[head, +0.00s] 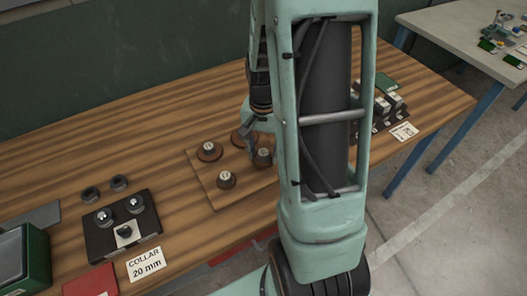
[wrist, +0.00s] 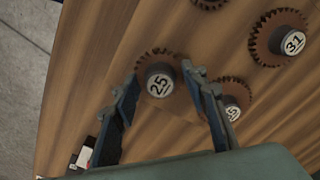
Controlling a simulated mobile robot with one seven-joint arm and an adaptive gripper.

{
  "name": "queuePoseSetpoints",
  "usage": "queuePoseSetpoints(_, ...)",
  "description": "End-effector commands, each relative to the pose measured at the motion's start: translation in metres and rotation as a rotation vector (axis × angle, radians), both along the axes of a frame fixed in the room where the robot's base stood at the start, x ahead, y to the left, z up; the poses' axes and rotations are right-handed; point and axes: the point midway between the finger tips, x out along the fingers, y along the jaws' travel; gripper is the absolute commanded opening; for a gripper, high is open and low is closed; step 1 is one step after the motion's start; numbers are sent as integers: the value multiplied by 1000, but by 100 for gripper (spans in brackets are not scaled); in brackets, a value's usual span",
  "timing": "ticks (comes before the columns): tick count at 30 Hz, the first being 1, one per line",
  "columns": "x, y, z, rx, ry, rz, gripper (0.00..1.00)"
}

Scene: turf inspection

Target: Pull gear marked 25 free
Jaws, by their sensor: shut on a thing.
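The gear marked 25 (wrist: 160,82) is a brown toothed wheel with a dark hub and a white number face. It sits between the fingertips of my gripper (wrist: 161,80) in the wrist view, with one finger on each side, and my gripper is shut on it. In the head view my gripper (head: 262,127) reaches down at the right part of a wooden board (head: 206,186), beside a dark hub (head: 263,157). My arm hides part of this area. I cannot tell whether the gear is raised off the board.
A gear marked 31 (wrist: 291,43) and a partly hidden gear (wrist: 233,108) stand close by in the wrist view. A black block with knobs (head: 122,229) and a "COLLAR 20 mm" card (head: 145,264) lie left of the board. Dark blocks (head: 390,105) stand right of my arm.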

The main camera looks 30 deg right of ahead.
Motion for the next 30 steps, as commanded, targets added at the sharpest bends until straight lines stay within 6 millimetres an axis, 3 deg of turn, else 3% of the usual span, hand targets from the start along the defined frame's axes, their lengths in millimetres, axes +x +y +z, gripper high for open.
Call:
queuePoseSetpoints(16, 0, 0, 46, 0, -1, 1, 16)
queuePoseSetpoints(27, 1, 1, 47, -1, -1, 5, 16)
queuePoseSetpoints(30, 9, 10, 48, -1, -1, 72, 16)
